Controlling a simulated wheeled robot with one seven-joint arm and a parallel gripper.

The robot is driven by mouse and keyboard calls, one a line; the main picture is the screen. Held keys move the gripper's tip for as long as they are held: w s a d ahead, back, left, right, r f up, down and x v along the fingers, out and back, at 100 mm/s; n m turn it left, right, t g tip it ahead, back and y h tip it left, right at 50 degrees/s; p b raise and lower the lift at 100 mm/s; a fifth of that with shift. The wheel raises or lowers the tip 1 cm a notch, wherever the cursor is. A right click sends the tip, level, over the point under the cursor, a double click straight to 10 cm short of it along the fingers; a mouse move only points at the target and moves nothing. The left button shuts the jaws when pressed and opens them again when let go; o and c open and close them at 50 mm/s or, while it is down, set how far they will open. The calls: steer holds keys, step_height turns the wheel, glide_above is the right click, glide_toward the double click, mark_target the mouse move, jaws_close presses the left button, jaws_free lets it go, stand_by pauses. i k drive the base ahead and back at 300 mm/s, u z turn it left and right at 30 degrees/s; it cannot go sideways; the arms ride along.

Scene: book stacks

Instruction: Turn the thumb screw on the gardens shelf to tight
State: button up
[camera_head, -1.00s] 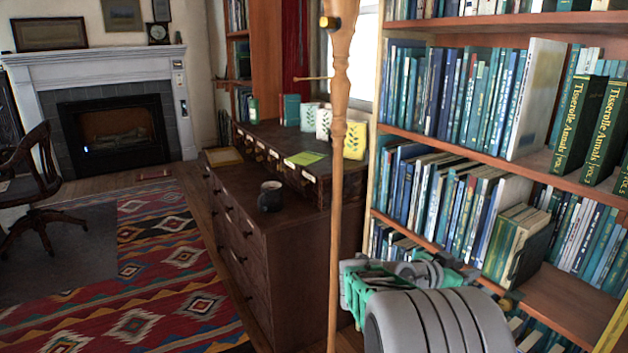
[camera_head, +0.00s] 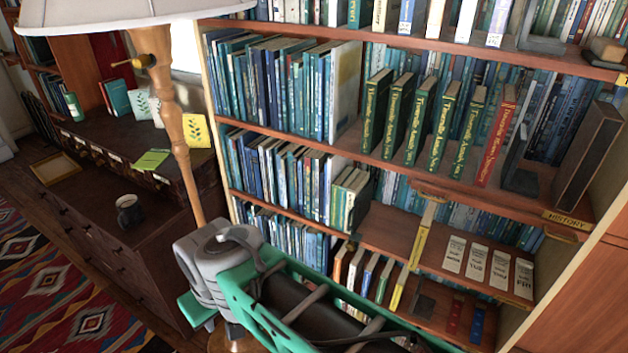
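The tall bookcase (camera_head: 393,160) fills the right half of the view. I cannot make out a thumb screw on it, and no label reading gardens is legible. One shelf edge carries a label reading HISTORY (camera_head: 567,220). Grey and green parts of my own arm (camera_head: 262,285) show at the bottom centre, in front of the lower shelves and hiding part of them. I cannot make out my gripper's fingertips in this view.
A floor lamp with a white shade (camera_head: 120,12) and wooden pole (camera_head: 170,112) stands left of the bookcase, close behind my arm. A dark dresser (camera_head: 105,225) with a mug (camera_head: 129,211) is further left. A patterned rug (camera_head: 60,290) covers open floor.

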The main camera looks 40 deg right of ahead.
mark_target(351, 246)
steer(key=z, duration=1.7)
steer(key=k, duration=1.3)
steer(key=u, duration=0.65)
steer(key=i, duration=0.55)
steer(key=u, duration=0.7)
steer(key=i, duration=0.9)
steer(key=z, duration=0.7)
steer(key=i, duration=0.35)
steer(key=z, duration=0.3)
